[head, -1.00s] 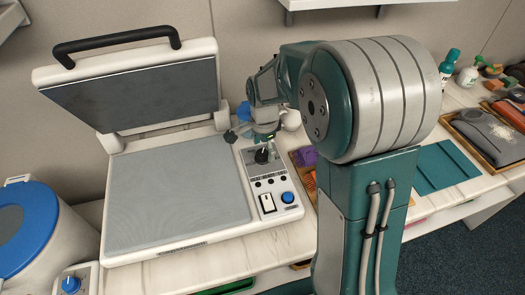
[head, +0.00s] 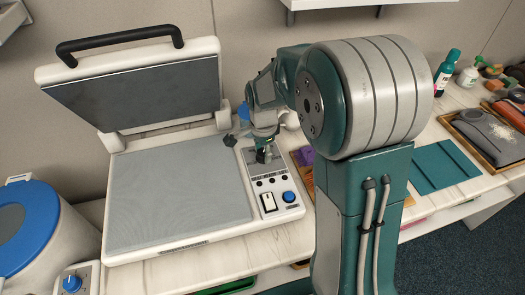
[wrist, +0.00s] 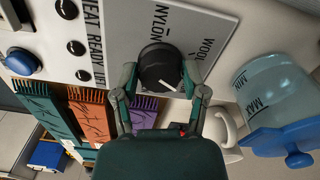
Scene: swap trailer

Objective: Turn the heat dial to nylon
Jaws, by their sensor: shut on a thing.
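The heat dial (wrist: 160,66) is a round black knob with a white pointer line, on the pale control panel of the heat press. In the wrist view, the label NYLON (wrist: 161,18) is above the dial and WOOL (wrist: 205,50) is to its right. The pointer line lies at the dial's lower right, not towards NYLON. My gripper (wrist: 160,84) is shut on the dial, with one finger at each side. In the head view, my gripper (head: 264,150) covers most of the dial at the top of the panel.
The press's padded lid (head: 135,85) stands raised over its grey bed (head: 175,195), left of the panel. A clear jug (wrist: 270,85) stands close by.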

